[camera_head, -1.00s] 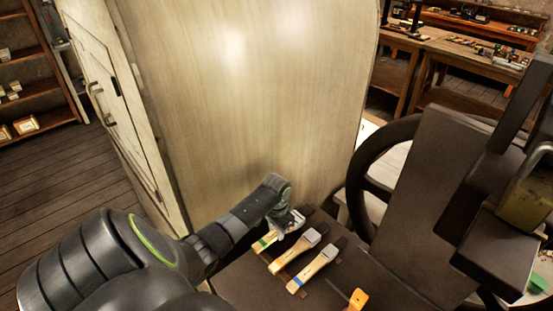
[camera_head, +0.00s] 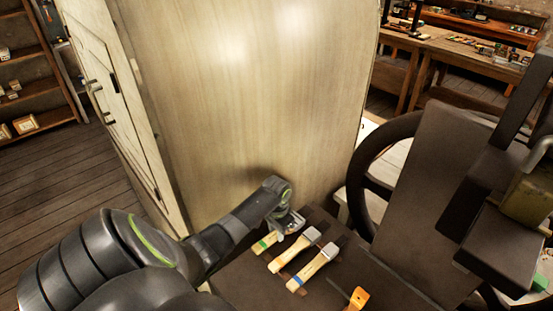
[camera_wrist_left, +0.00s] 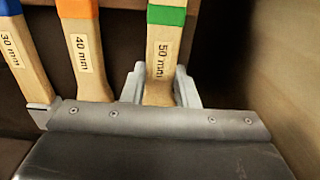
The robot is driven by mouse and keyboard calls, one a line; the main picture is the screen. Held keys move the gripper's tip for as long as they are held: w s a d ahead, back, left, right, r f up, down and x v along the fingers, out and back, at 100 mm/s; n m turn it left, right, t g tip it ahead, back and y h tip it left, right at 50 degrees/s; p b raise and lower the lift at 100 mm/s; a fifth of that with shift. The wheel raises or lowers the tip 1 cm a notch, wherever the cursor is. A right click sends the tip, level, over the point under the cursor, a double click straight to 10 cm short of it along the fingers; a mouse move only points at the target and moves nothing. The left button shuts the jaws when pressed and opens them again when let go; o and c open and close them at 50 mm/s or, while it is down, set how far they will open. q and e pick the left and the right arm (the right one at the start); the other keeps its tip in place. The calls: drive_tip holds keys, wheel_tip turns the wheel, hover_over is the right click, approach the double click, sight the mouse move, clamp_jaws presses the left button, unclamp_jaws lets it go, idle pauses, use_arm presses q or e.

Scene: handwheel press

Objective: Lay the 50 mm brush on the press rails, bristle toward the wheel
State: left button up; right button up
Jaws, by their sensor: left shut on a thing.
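The 50 mm brush (camera_wrist_left: 162,60) has a wooden handle with a green band. In the head view its handle (camera_head: 265,244) lies beside two other brushes on the dark press bed (camera_head: 240,283). My left gripper (camera_head: 288,224) is shut on this brush; its grey fingers (camera_wrist_left: 160,88) stand on both sides of the handle in the left wrist view. The gripper hides the brush's ferrule and bristles. The dark handwheel (camera_head: 358,185) is to the right, beyond the brushes. My right gripper is not in view.
The 40 mm brush (camera_head: 293,252), with an orange band, and the 30 mm brush (camera_head: 313,271), with a blue band, lie close alongside. An orange-ended tool (camera_head: 357,298) is nearer. A tall pale cabinet (camera_head: 240,110) stands right behind my gripper. The press body (camera_head: 430,170) fills the right.

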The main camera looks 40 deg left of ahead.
use_arm(q)
drive_tip(key=shift+f, duration=0.25)
drive_tip(key=o, duration=1.1)
drive_tip(key=shift+r, duration=0.1)
wheel_tip(320, 180, up, 17)
drive_tip(key=shift+r+b, duration=0.15)
drive_tip(key=shift+b, duration=0.25)
drive_tip(key=shift+s, duration=0.1)
